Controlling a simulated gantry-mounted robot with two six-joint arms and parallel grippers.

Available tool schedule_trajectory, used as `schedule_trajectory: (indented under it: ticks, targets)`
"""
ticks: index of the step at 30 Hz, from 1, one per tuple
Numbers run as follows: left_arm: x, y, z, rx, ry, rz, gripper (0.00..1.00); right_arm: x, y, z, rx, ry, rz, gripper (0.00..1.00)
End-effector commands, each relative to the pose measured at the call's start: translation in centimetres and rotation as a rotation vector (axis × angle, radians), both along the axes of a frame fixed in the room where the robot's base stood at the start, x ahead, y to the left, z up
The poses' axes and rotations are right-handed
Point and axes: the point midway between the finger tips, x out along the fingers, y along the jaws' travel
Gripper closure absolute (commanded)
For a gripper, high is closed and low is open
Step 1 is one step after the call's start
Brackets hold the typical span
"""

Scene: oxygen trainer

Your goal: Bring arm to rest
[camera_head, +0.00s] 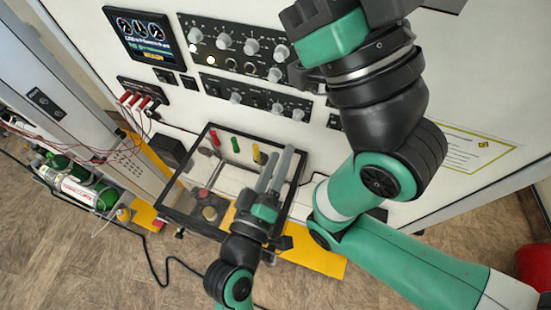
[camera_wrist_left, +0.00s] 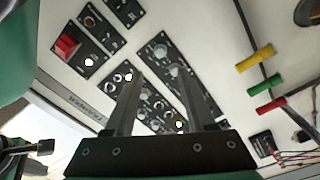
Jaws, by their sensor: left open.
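My left gripper (camera_head: 277,165) is in the lower middle of the head view, over the right side of a clear, black-framed box. Its two long grey fingers point up the picture and stand apart. In the left wrist view, my left gripper (camera_wrist_left: 165,78) also has its fingers spread, with nothing between them. The white panel with black control plates shows beyond them. My right arm (camera_head: 385,175) comes in from the lower right, bends at the elbow and reaches up past the top edge. Its fingers are not visible.
Knob plates (camera_head: 228,45) and a screen (camera_head: 146,36) are on the white panel. Red plugs with wires (camera_head: 135,100) hang at left. Green cylinders (camera_head: 75,185) lie far left. Open floor (camera_head: 110,270) is at lower left.

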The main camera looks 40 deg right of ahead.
Motion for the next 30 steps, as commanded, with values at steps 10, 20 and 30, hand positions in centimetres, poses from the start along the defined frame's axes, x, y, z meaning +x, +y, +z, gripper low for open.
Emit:
schedule_trajectory:
  ticks: [10,20,30]
  targets:
    - [-1.0,1.8,-0.2,0.000,0.001,0.000,0.45,0.0,0.0,-0.2,0.000,0.001,0.000,1.00]
    - [-0.9,1.8,-0.2,0.000,0.001,0.000,0.45,0.0,0.0,-0.2,0.000,0.001,0.000,1.00]
    - [5.5,8.7,8.2,-0.060,-0.164,0.180,0.45,0.0,0.0,-0.1,0.000,0.001,0.000,1.00]
